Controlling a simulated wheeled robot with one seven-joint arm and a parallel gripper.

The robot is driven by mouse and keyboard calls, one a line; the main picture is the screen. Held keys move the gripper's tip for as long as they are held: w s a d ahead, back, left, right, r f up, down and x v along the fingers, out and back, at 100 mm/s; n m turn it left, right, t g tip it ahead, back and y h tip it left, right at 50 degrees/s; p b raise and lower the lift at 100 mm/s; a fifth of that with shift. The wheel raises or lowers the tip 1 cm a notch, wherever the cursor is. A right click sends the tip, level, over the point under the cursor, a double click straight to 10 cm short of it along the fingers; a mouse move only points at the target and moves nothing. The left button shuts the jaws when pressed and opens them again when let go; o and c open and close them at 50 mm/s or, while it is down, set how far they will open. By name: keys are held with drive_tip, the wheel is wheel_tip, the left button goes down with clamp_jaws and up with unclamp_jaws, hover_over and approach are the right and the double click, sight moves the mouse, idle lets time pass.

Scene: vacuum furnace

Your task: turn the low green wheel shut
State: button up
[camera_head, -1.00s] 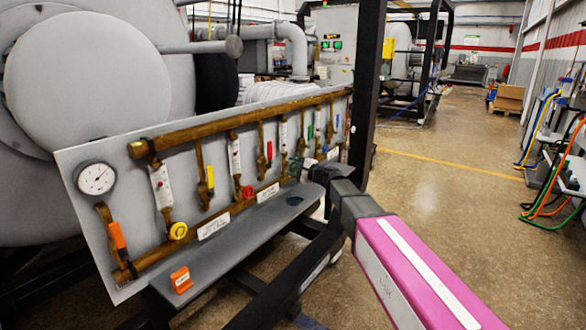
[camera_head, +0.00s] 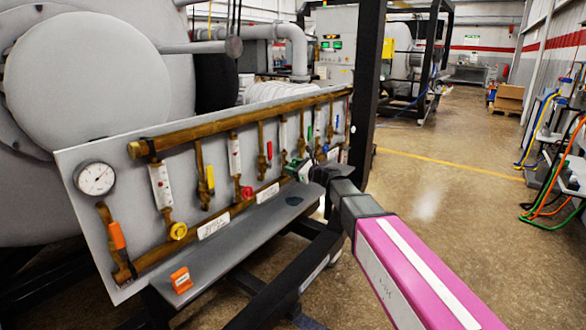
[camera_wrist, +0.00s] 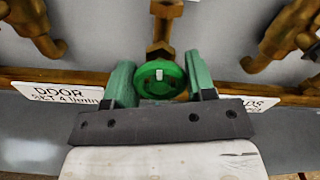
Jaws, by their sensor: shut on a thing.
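The low green wheel (camera_wrist: 161,92) is a small round green handwheel with a white mark, on a brass fitting below a brass pipe. In the wrist view it sits between the two green finger pads of my gripper (camera_wrist: 161,78), one pad on each side. My gripper is shut on the wheel. In the head view my gripper (camera_head: 303,171) is at the right part of the grey valve panel, low on it, and the wheel is largely hidden there by the fingers and wrist.
The grey panel (camera_head: 83,232) carries a gauge (camera_head: 95,179), a yellow wheel (camera_head: 178,231), a red wheel (camera_head: 247,193) and several coloured levers. A ledge (camera_head: 222,256) juts out below. A black post (camera_head: 366,90) stands just right of the panel. Open floor lies further right.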

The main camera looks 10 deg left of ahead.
drive_tip(key=shift+f+m, duration=0.1)
drive_tip(key=shift+m, duration=0.5)
drive_tip(key=o, duration=0.9)
drive_tip(key=shift+d, duration=0.1)
drive_tip(key=v, duration=1)
drive_tip(key=shift+s+d, duration=0.2)
drive_tip(key=shift+d, duration=0.1)
